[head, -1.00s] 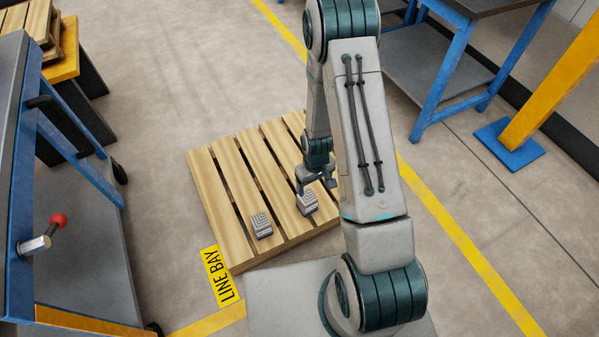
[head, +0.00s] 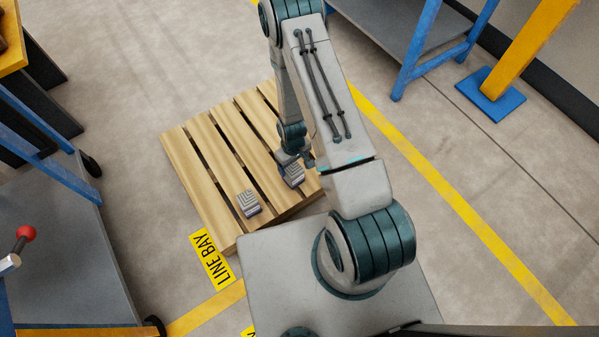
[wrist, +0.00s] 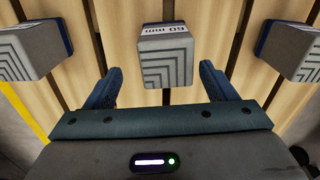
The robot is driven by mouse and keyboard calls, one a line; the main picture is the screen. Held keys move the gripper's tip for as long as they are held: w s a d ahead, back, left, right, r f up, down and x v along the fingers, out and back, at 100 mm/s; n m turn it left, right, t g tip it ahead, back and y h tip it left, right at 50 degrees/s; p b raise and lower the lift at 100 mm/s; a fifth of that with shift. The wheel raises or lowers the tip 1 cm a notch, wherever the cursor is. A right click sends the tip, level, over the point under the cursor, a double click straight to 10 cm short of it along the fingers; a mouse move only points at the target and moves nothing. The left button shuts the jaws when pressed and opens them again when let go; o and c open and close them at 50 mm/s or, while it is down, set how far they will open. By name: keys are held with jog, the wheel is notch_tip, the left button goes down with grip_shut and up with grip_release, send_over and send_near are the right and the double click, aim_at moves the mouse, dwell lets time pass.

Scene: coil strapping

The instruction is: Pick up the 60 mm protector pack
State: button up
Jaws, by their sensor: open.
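The 60 mm protector pack is a small grey block with nested angled grooves and a white label. In the wrist view the pack (wrist: 166,62) sits on the slats, its "60 mm" label upside down. My gripper (wrist: 162,72) is open, with one blue finger on each side of this pack and visible gaps between. I cannot tell how far down the fingers reach. In the head view my gripper (head: 298,158) is just above a pack (head: 292,176), partly covering it.
Similar packs stand at the left (wrist: 38,50) and right (wrist: 291,50) in the wrist view, both close to the fingers. One other pack (head: 249,203) shows in the head view. The wooden pallet (head: 195,150) has gaps between its slats. A blue-framed cart (head: 60,225) stands left.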

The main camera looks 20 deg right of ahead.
aim_at(293, 168)
jog(key=f, duration=0.1)
jog(key=f+b, duration=0.1)
jog(key=f, duration=0.1)
jog(key=f+b, duration=0.1)
jog(key=shift+s+a+f, duration=0.25)
jog(key=shift+f, duration=0.1)
jog(key=c, duration=1.2)
jog(key=shift+r, duration=0.2)
